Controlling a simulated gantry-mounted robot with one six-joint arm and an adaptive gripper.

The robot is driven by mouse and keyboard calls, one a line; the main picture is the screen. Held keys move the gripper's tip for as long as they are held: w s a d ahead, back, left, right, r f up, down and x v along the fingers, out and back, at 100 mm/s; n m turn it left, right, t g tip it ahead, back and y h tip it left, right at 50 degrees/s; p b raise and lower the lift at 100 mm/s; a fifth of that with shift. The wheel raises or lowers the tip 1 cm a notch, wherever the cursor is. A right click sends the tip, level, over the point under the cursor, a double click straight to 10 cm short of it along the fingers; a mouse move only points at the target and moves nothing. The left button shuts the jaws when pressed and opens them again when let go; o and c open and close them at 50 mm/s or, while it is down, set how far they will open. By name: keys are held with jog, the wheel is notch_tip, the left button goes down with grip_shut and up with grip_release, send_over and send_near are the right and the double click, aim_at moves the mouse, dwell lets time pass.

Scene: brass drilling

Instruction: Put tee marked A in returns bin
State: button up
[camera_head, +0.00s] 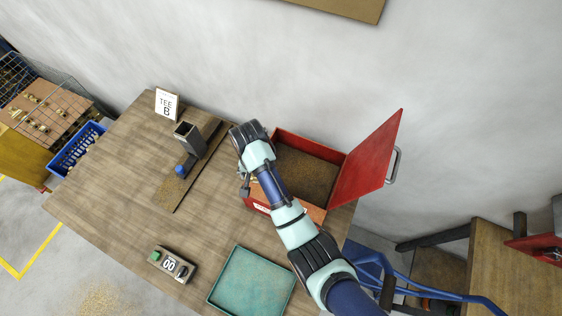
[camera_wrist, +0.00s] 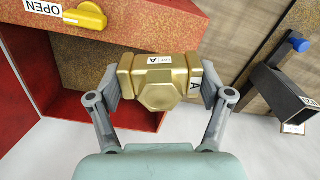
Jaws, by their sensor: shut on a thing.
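The brass tee (camera_wrist: 160,95) is held between the fingers of my gripper (camera_wrist: 160,82) in the wrist view. It has a hexagonal end facing the camera and white labels reading A. My gripper is shut on its two sides. In the head view my arm covers most of the gripper, whose grey finger (camera_head: 244,190) shows at the left edge of the red box (camera_head: 337,157). The box's hinged red lid (camera_head: 369,160) stands open at right. Its front label is too small to read, so I cannot tell whether it is the returns bin.
A teal tray (camera_head: 222,284) lies at the table's front. A fixture with a dark square tube (camera_head: 188,137) and blue knob (camera_head: 180,170) stands left of my arm. A TEE B card (camera_head: 167,105) and a 00 counter (camera_head: 171,264) flank it. A blue basket (camera_head: 76,150) is far left.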

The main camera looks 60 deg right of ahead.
jog(key=s+d+r+m+b, duration=0.1)
jog(key=s+d+r+m, duration=0.1)
jog(key=s+d+m, duration=0.35)
jog(key=s+d+r+m, duration=0.2)
jog(key=s+d+m, duration=0.1)
jog(key=d, duration=0.5)
jog(key=b, duration=0.6)
send_over(297, 177)
notch_tip(297, 177, down, 6)
jog(key=shift+n, duration=0.35)
notch_tip(297, 177, down, 9)
jog(key=shift+d+f, duration=0.1)
jog(key=shift+d, duration=0.05)
jog(key=shift+f+b, duration=0.3)
jog(key=shift+f, duration=1.95)
jog(key=shift+f, duration=0.2)
jog(key=o, duration=1.6)
jog(key=shift+o, duration=0.2)
